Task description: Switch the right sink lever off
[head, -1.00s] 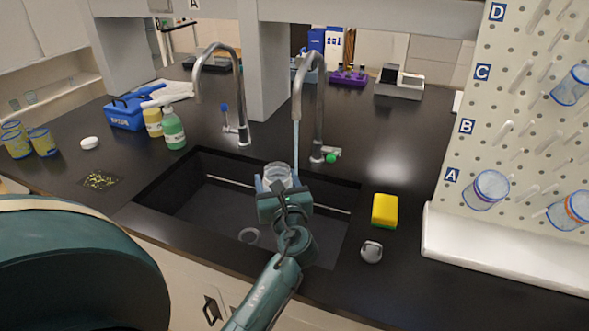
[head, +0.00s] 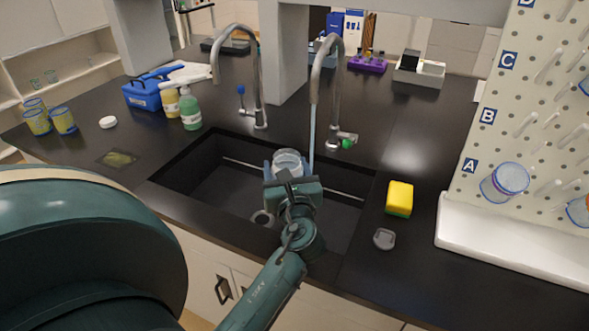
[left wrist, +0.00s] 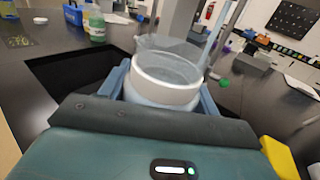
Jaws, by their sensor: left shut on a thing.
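The right tap (head: 333,90) has a lever with a green tip (head: 346,142) at its base, which also shows as a green spot in the left wrist view (left wrist: 224,83). A pale water stream (head: 312,135) falls from its spout. My left gripper (head: 289,174) is shut on a clear jar with a whitish rim (head: 287,160), over the sink (head: 225,185). The jar fills the middle of the left wrist view (left wrist: 166,80). The stream passes close to its right side; I cannot tell whether any enters it. The lever is apart from the gripper, behind and right. My right gripper is not in view.
The left tap (head: 258,85) has a blue-tipped lever (head: 240,90). A yellow sponge (head: 399,198) and a grey lid-like piece (head: 384,239) lie right of the sink. A pegboard (head: 490,130) stands at the right. Bottles (head: 190,110) stand behind left. Counter right of the lever is clear.

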